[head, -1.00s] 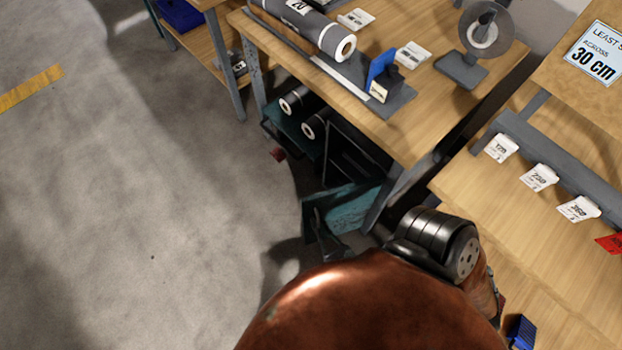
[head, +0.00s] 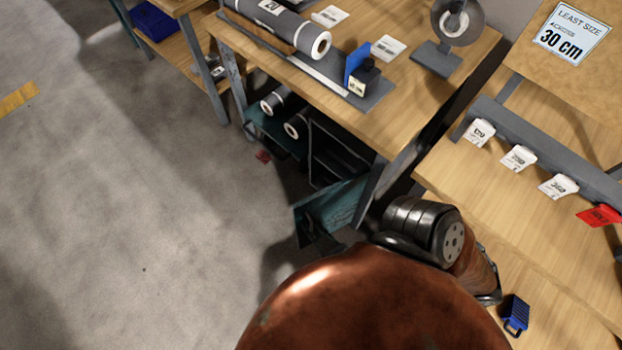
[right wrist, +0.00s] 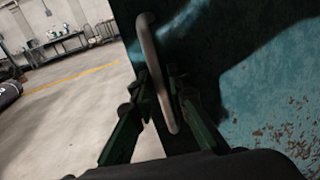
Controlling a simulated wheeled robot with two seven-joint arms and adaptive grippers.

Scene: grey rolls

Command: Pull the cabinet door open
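The teal cabinet door (head: 335,208) stands swung out from the dark cabinet (head: 335,150) under the wooden table, so the cabinet front is partly open. In the right wrist view the worn teal door (right wrist: 265,95) fills the right side. Its curved metal handle (right wrist: 149,50) runs down between the fingers of my right gripper (right wrist: 161,85), which look closed in around it. In the head view my right gripper (head: 325,242) is a small dark shape at the door's lower edge, mostly hidden by my copper-coloured arm. My left gripper is not in view.
The wooden table (head: 400,115) holds grey rolls (head: 285,25) and a tape stand (head: 440,55). A second bench (head: 480,200) stands at the right, close to my arm. A table leg (head: 370,192) is beside the door. The floor (head: 130,220) at the left is clear.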

